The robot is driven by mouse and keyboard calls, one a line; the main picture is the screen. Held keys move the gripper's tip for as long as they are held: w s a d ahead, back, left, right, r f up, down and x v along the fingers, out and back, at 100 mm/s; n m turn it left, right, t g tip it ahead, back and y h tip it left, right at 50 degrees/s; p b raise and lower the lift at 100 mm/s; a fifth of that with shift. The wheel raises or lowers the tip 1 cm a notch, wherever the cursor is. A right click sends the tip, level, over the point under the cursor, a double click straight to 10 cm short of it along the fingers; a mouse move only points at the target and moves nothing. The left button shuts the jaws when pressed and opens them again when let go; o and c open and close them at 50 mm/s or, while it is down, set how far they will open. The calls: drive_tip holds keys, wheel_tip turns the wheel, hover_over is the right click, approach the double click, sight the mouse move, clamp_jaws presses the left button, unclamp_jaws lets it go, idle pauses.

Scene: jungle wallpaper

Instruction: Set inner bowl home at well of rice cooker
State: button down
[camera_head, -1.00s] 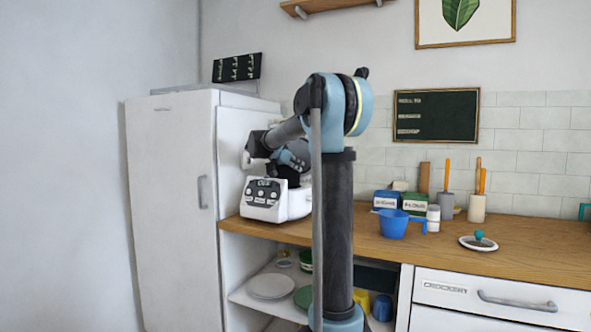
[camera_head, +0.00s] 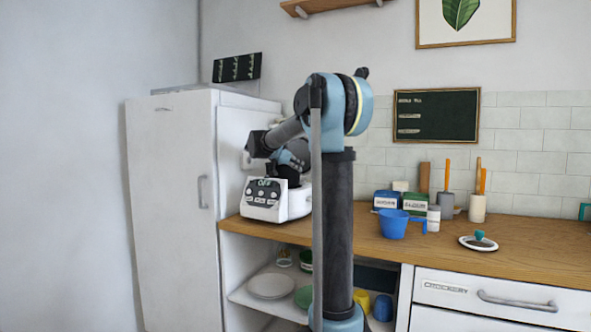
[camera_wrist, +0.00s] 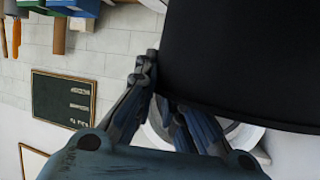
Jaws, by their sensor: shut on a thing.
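The white rice cooker (camera_head: 275,203) stands at the left end of the wooden counter, its dark control panel facing me. My gripper (camera_head: 290,168) is right above it, partly hidden by my own arm. In the wrist view my gripper (camera_wrist: 160,95) is shut on the dark inner bowl (camera_wrist: 240,60), with its fingers at the bowl's edge. A pale round rim shows behind the bowl there, likely the cooker's. The well is hidden, so I cannot tell how deep the bowl sits.
A white fridge (camera_head: 165,200) stands close on the left. A blue measuring cup (camera_head: 394,224), canisters (camera_head: 414,202) and a lid with a teal knob (camera_head: 478,241) are on the counter to the right. Bare counter (camera_head: 350,230) lies between.

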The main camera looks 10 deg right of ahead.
sight(295, 173)
drive_tip(key=shift+f, duration=1.95)
idle(6.0)
